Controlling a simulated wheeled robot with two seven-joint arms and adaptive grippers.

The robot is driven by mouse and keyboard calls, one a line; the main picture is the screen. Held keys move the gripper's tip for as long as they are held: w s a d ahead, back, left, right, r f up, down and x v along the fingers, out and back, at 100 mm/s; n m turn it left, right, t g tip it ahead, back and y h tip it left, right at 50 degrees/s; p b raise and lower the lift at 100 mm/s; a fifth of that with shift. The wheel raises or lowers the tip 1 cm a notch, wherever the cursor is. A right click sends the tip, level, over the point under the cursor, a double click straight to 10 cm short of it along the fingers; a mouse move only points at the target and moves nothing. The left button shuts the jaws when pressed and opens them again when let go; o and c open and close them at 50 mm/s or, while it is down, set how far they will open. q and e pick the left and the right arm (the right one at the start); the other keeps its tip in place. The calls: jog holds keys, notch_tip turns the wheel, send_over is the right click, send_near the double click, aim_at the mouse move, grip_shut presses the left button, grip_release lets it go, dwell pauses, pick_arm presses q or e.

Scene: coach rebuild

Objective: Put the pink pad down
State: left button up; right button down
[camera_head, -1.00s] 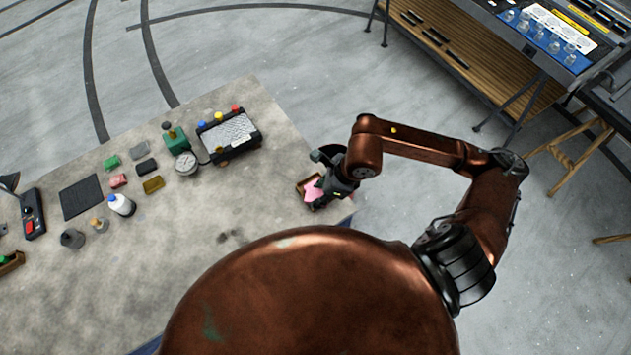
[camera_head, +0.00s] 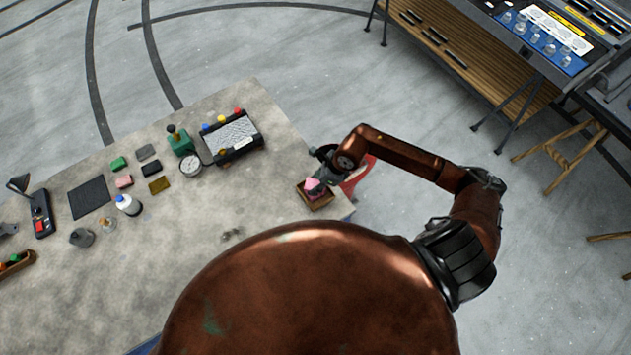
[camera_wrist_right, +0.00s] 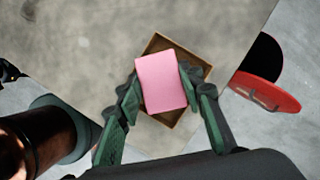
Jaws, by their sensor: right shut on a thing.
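The pink pad (camera_wrist_right: 161,82) is held between the two fingers of my right gripper (camera_head: 319,182). The wrist view shows the fingers closed on its left and right sides. It sits over a small brown wooden tray (camera_wrist_right: 160,42) near the table corner. The tray (camera_head: 320,204) also shows in the head view, under the gripper. I cannot tell whether the pad touches the tray's floor. A similar smaller pink block (camera_head: 124,182) lies among other blocks on the table. My left gripper is not in view.
A red round object (camera_wrist_right: 266,91) is beside the table edge, close to my right gripper. A dial gauge (camera_head: 190,165), a black-framed box (camera_head: 232,138) and several coloured blocks stand farther left. The grey table (camera_head: 260,195) is bare left of the tray.

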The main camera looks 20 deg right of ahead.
jog(key=shift+f, duration=0.15)
jog(key=c, duration=1.3)
grip_release()
jog(key=shift+r, duration=0.25)
jog(key=shift+b+v, duration=1.65)
jog(key=shift+v, duration=4.25)
